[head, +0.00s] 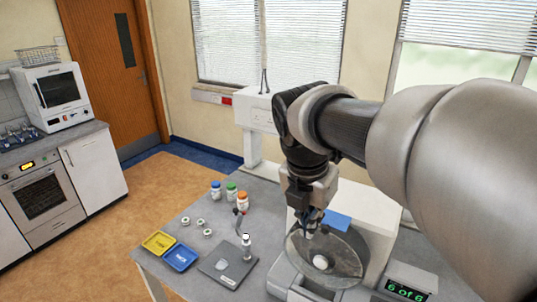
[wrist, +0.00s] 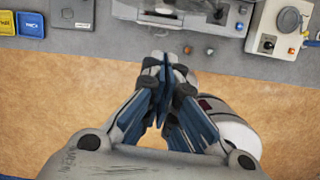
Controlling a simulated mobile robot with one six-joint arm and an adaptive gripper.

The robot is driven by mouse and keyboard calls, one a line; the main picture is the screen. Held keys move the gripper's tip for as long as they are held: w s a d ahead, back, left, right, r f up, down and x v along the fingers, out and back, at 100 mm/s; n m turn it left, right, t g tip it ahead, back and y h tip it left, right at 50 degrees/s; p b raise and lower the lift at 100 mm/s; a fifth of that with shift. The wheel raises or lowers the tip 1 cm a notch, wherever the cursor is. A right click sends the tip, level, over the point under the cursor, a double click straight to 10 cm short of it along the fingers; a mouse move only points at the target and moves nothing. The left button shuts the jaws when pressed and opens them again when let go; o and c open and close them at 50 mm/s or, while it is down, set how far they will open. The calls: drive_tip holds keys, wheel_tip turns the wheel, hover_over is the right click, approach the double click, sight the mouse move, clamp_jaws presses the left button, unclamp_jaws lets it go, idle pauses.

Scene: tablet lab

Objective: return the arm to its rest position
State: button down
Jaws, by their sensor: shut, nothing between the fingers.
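My gripper (head: 308,226) hangs from my arm, which reaches in from the right in the head view. Its fingers point down and appear in front of the round clear drum (head: 345,268) of a white machine; how far apart they are is hard to judge. In the wrist view my gripper (wrist: 164,62) is shut, with the fingertips together and nothing between them.
The grey table (head: 185,222) holds a yellow tray (head: 158,243), a blue tray (head: 180,258), a balance (head: 215,270), several capped bottles (head: 242,201) and small white pieces. A green display (head: 405,291) reads "6 of 6". Open floor (head: 150,190) lies left of the table.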

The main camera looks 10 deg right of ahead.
drive_tip(key=s+d+f+m+t+y+b, duration=0.1)
drive_tip(key=s+f+m+t+b, duration=0.1)
drive_tip(key=s+f+m+b, duration=1.3)
drive_tip(key=s+f+m, duration=0.3)
drive_tip(key=f+m, duration=0.2)
drive_tip(key=m, duration=0.7)
drive_tip(key=shift+d+m+y, duration=0.3)
drive_tip(key=shift+m+y, duration=0.1)
drive_tip(key=shift+f, duration=0.1)
